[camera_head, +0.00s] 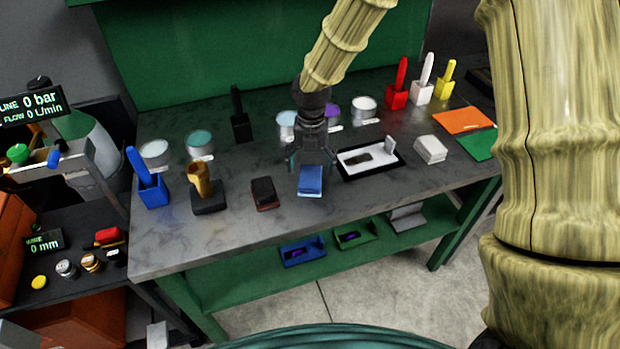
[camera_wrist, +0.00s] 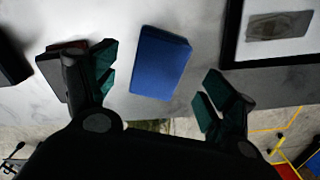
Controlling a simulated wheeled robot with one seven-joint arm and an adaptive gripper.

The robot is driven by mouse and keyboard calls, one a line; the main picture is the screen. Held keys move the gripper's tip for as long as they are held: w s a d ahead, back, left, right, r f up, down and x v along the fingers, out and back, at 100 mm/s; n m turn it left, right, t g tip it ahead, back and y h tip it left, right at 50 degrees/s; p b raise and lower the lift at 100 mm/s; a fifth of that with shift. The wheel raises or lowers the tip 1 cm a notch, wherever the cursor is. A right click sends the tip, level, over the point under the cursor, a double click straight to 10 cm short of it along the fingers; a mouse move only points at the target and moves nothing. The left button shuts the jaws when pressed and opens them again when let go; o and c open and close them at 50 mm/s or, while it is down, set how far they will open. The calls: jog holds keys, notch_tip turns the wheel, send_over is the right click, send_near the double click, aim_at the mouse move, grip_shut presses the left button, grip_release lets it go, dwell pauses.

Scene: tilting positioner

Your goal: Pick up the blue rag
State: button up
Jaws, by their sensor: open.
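The blue rag (camera_head: 310,181) is a folded blue block lying on the grey worktop, near its front edge. In the wrist view the blue rag (camera_wrist: 160,62) lies between and ahead of the two fingertips, with clear gaps to both. My gripper (camera_head: 311,158) is just above and behind the rag in the head view, reaching down from above. In the wrist view my gripper (camera_wrist: 160,85) is open and empty, with its teal finger pads apart. The rag does not appear to be touched.
A dark block with a reddish base (camera_head: 264,193) lies left of the rag. A black-framed white tray (camera_head: 371,160) is close on the right. Several tins stand behind. The worktop in front of the rag is bare.

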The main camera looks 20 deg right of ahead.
aim_at(310, 174)
jog(key=shift+s+f, duration=0.2)
jog(key=shift+s, duration=0.05)
jog(key=shift+a+f+p, duration=0.15)
jog(key=shift+f+p, duration=0.3)
jog(key=shift+f, duration=0.7)
jog(key=shift+a+f+p, duration=0.1)
jog(key=shift+f+p, duration=0.35)
jog(key=shift+f, duration=0.7)
jog(key=shift+c, duration=0.2)
jog(key=c, duration=1.2)
jog(key=shift+o, duration=0.2)
jog(key=shift+r+b, duration=0.4)
jog(key=shift+r, duration=0.35)
jog(key=shift+r+b, duration=0.4)
jog(key=shift+r, duration=0.5)
jog(key=s+d+r+b, duration=0.1)
jog(key=s+b, duration=0.3)
jog(key=s, duration=1.2)
jog(key=shift+d+r, duration=0.15)
jog(key=shift+r, duration=0.25)
